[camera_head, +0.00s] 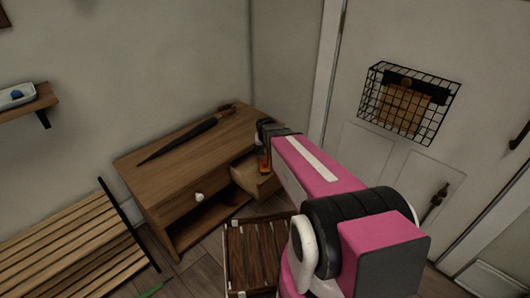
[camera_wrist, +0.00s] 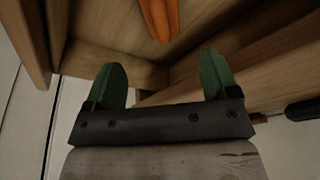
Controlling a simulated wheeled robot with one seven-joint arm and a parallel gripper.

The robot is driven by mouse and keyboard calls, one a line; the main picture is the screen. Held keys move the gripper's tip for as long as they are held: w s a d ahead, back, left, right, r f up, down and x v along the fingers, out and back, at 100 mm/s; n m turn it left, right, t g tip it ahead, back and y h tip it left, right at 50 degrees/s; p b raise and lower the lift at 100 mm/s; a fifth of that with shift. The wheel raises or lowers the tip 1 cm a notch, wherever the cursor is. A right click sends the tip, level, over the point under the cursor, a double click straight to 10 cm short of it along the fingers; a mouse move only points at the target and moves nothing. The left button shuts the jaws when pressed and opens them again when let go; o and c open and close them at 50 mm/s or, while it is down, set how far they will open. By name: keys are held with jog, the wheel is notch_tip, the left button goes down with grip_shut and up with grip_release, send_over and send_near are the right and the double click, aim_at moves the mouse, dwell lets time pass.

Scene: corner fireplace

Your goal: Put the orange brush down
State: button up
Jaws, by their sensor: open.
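The orange brush (camera_head: 265,161) shows as a small orange piece at the open drawer (camera_head: 246,178) of the wooden cabinet, partly hidden by my arm. In the wrist view two orange lengths (camera_wrist: 160,17) run out of the top edge, beyond the fingertips and over the drawer's wooden inside. Its far end is out of view, and I cannot tell whether it rests on the drawer floor. My gripper (camera_wrist: 162,76) is open, its green fingers wide apart with nothing between them. In the head view the fingers are mostly hidden at the drawer.
A dark closed umbrella (camera_head: 185,138) lies on the cabinet top (camera_head: 155,172). A dark wooden crate (camera_head: 262,258) stands on the floor in front. A slatted bench (camera_head: 75,250) is at the left. A white door with a wire basket (camera_head: 405,103) is at the right.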

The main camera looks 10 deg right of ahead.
jog(key=s+d+r+n+g, duration=0.1)
jog(key=s+r, duration=0.2)
jog(key=s, duration=0.6)
jog(key=s+r+g, duration=0.2)
jog(key=s+r, duration=0.1)
jog(key=s, duration=0.7)
jog(key=shift+s+d+r+n+y, duration=0.25)
jog(key=shift+s+d+n+y, duration=0.05)
jog(key=shift+d+n, duration=0.1)
